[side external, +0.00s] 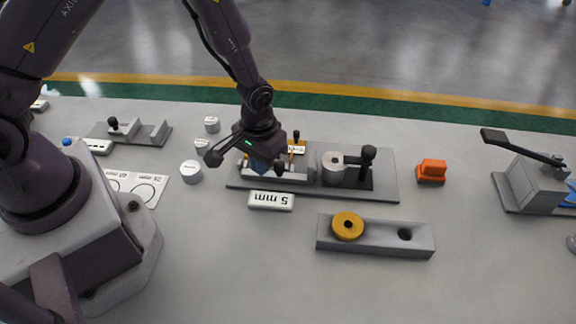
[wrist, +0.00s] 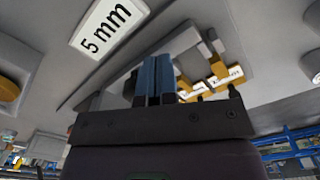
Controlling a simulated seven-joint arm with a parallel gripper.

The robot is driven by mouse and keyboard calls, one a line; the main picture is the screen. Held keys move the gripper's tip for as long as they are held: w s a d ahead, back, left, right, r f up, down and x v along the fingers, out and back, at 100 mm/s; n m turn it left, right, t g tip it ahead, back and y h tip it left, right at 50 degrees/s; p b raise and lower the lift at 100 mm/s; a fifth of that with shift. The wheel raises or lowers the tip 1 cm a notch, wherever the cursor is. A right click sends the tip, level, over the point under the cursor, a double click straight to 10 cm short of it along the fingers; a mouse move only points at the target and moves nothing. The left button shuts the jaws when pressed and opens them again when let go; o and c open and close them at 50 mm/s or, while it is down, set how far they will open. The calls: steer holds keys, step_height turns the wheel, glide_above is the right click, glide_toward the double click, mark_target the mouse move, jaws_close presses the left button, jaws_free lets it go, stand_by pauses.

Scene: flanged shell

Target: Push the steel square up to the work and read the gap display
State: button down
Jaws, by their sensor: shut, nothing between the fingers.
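My gripper (side external: 262,168) is shut and empty, its blue fingertips pointing down at the left part of a grey fixture plate (side external: 385,190). In the wrist view the blue fingers (wrist: 154,80) are together. A low grey metal piece (side external: 290,179), which looks like the steel square, is beside the fingertips; contact cannot be told. The work, a pale round shell (side external: 332,162), stands to its right, next to a black block with a black knob (side external: 367,158). The gap display (side external: 270,201) lies in front of the plate and reads 5 mm; it also shows in the wrist view (wrist: 108,25).
A grey block with a yellow ring (side external: 348,226) lies in front. An orange part (side external: 432,171) and a lever press (side external: 535,178) stand to the right. Pale round pieces (side external: 191,172) and a card with circles (side external: 136,187) lie left. The front right bench is mostly clear.

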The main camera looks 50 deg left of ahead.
steer(key=shift+w+d, duration=0.75)
steer(key=shift+d, duration=0.05)
stand_by(0.8)
steer(key=shift+s+a, duration=0.25)
steer(key=shift+r, duration=3.5)
steer(key=shift+s, duration=0.1)
steer(key=s, duration=0.2)
step_height(320, 180, up, 14)
steer(key=m, duration=0.3)
glide_above(268, 174)
steer(key=s+a, duration=0.3)
steer(key=s, duration=0.6)
steer(key=s+a+r+t, duration=0.2)
steer(key=s+r+t, duration=0.3)
steer(key=r, duration=0.6)
steer(key=shift+s+t, duration=0.3)
steer(key=shift+s, duration=0.5)
